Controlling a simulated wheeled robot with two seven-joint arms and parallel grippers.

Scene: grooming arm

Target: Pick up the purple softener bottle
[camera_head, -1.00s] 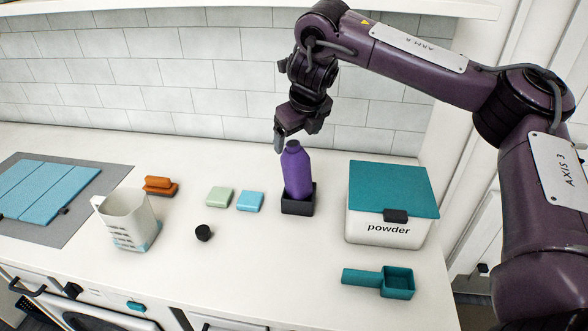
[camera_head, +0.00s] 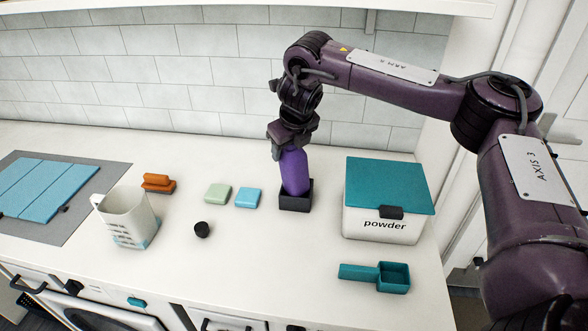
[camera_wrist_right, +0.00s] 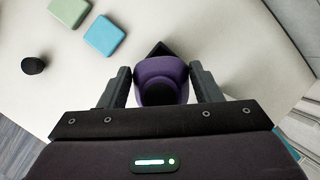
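The purple softener bottle (camera_head: 294,174) stands upright in a small black holder (camera_head: 296,203) on the counter. My right gripper (camera_head: 291,138) is over the top of the bottle from above and hides its neck. In the right wrist view, the bottle (camera_wrist_right: 160,85) sits between the two fingers of my right gripper (camera_wrist_right: 160,72). A narrow gap shows on each side, so the fingers look open around it. The holder's corner shows behind the bottle. My left gripper is not in view.
A white powder box (camera_head: 370,224) with a teal lid stands right of the bottle, with a teal scoop (camera_head: 393,277) in front. Green (camera_head: 218,194) and blue (camera_head: 247,197) blocks, a black cap (camera_head: 202,230) and a white measuring cup (camera_head: 125,217) are to the left.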

